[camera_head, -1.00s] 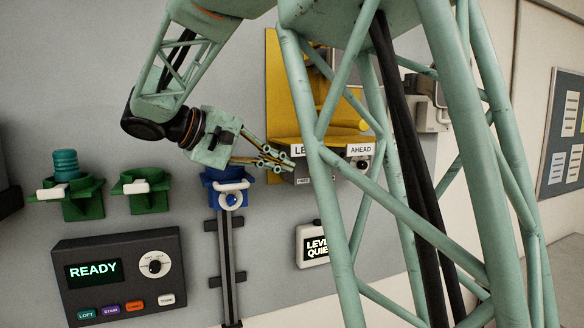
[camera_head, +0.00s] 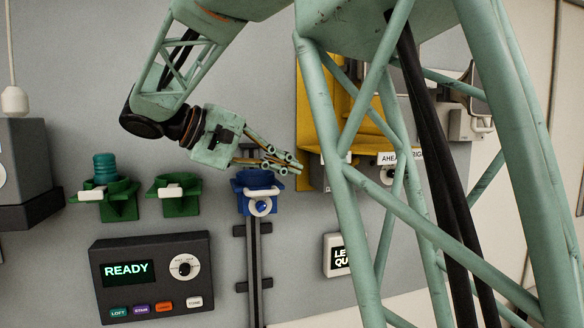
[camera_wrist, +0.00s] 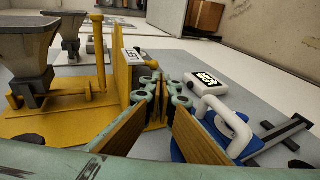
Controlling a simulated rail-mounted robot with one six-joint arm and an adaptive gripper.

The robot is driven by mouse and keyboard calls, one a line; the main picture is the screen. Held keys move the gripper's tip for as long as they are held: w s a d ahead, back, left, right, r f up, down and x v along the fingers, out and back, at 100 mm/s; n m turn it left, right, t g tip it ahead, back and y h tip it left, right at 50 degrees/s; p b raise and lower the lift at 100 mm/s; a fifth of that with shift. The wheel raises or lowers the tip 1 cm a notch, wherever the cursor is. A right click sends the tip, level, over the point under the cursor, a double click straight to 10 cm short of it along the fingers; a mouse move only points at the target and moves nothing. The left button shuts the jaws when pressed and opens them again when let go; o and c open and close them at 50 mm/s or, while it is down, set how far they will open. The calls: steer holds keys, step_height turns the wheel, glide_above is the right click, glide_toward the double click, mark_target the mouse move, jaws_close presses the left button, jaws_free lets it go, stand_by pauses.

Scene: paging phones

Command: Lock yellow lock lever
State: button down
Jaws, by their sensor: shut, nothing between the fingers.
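My gripper (camera_head: 297,168) is shut and empty, in front of the wall panel just above and right of the blue holder. Its fingertips (camera_wrist: 163,80) meet near the middle of the wrist view. The yellow wall unit (camera_head: 310,100) is right of the gripper, partly hidden by my arm's green struts. In the wrist view the yellow unit's base (camera_wrist: 70,122) lies left of the fingers, with an upright yellow post (camera_wrist: 98,50) and a small yellow knob (camera_wrist: 151,64) beside a yellow plate. I cannot tell which of these is the lock lever.
The blue holder (camera_head: 260,180) with a white handle (camera_wrist: 222,116) is close beside the fingers. Two green holders (camera_head: 180,205) and a control box reading READY (camera_head: 150,285) are to the left. A white sign (camera_head: 337,262) is below the yellow unit.

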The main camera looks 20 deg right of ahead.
stand_by(0.4)
steer(key=s+d+f+y+b, duration=0.1)
steer(key=s+f+y+b, duration=0.15)
steer(key=s+f, duration=0.55)
steer(key=s+d+f+y+b, duration=0.1)
steer(key=s+f+y, duration=0.35)
steer(key=s, duration=0.75)
steer(key=s+a+f+t+y+b, duration=0.1)
steer(key=s+a+f+y, duration=0.1)
steer(key=s+f, duration=0.3)
steer(key=s+a+f+y+b, duration=0.2)
steer(key=s+a+f, duration=0.3)
steer(key=s, duration=0.3)
steer(key=s+a+f+t+y+b, duration=0.1)
steer(key=s+a+f+y, duration=0.1)
steer(key=s+a+f, duration=0.2)
steer(key=s+f, duration=0.2)
steer(key=s, duration=0.1)
steer(key=shift+s+f+t+b, duration=0.25)
steer(key=shift+t+b, duration=0.05)
steer(key=shift+b, duration=0.05)
steer(key=c, duration=3.4)
jaws_free()
